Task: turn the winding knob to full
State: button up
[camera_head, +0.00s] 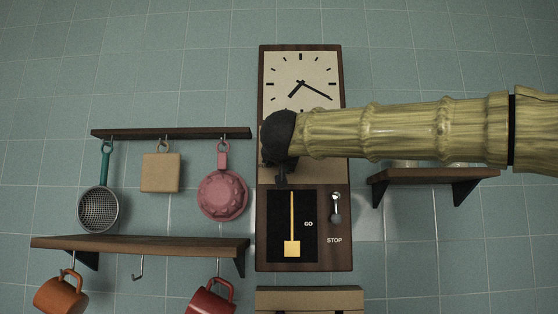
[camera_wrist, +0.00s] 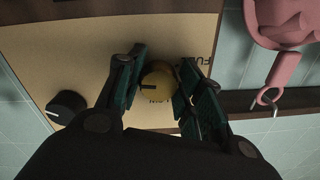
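A tall wooden wall clock (camera_head: 264,220) hangs in the middle of the head view. A round yellow winding knob (camera_wrist: 157,85) sits on its cream panel (camera_wrist: 95,45) in the wrist view, with a dark pointer line on its left part. Lettering beside it reads like "FULL", and a second word below is partly covered. My gripper (camera_wrist: 162,78) has its fingers parted on either side of the knob, with slim gaps seeming to show; contact is not clear. In the head view my gripper (camera_head: 281,165) hides the panel's left part and the knob.
A black knob (camera_wrist: 67,106) is on the same panel. Below are a pendulum (camera_head: 292,248) and a GO/STOP lever (camera_head: 336,214). A rail with hanging utensils (camera_head: 170,133) and a mug shelf (camera_head: 140,245) are left; a small shelf (camera_head: 435,176) is right.

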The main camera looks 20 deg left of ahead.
jog(key=shift+s+a, duration=0.1)
jog(key=shift+a, duration=0.05)
jog(key=shift+c, duration=0.2)
jog(key=shift+s+r+m+h+b, duration=0.1)
jog(key=shift+m+h+b, duration=0.2)
jog(key=shift+m+b, duration=4.9)
jog(key=shift+s+r+m+h+b, duration=0.2)
jog(key=shift+m+b, duration=0.8)
jog(key=shift+m, duration=8.4)
jog(key=shift+w, duration=0.1)
